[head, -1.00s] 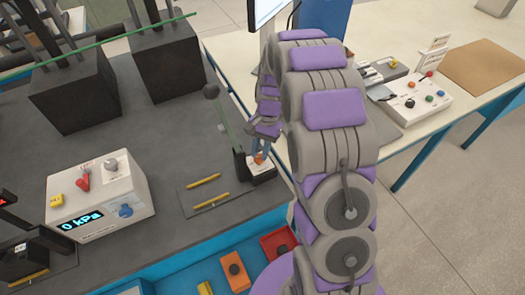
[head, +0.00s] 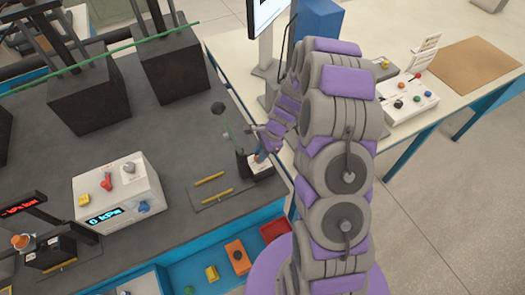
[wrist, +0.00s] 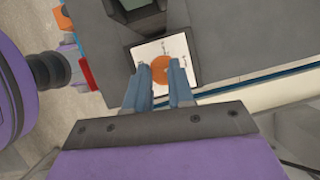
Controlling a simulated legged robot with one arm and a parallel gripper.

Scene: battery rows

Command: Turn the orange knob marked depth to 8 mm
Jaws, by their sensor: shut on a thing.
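The orange knob (wrist: 160,70) sits on a white dial plate (wrist: 181,48) with small dark marks, seen in the wrist view. The marks are too small to read. My gripper (wrist: 161,73) has its two blue-grey fingers on either side of the knob, shut on it. In the head view the dial plate (head: 262,169) stands at the right edge of the dark bench, beside a dark upright with a lever. My gripper (head: 258,156) reaches down to it there, and the knob is mostly hidden by the fingers.
A white box with a blue "0 kPa" display (head: 104,216) stands left on the dark bench (head: 165,190). Yellow rods (head: 216,196) lie near the dial. A blue tray (head: 190,272) holds loose parts in front. A pale table (head: 405,75) with a control box stands right.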

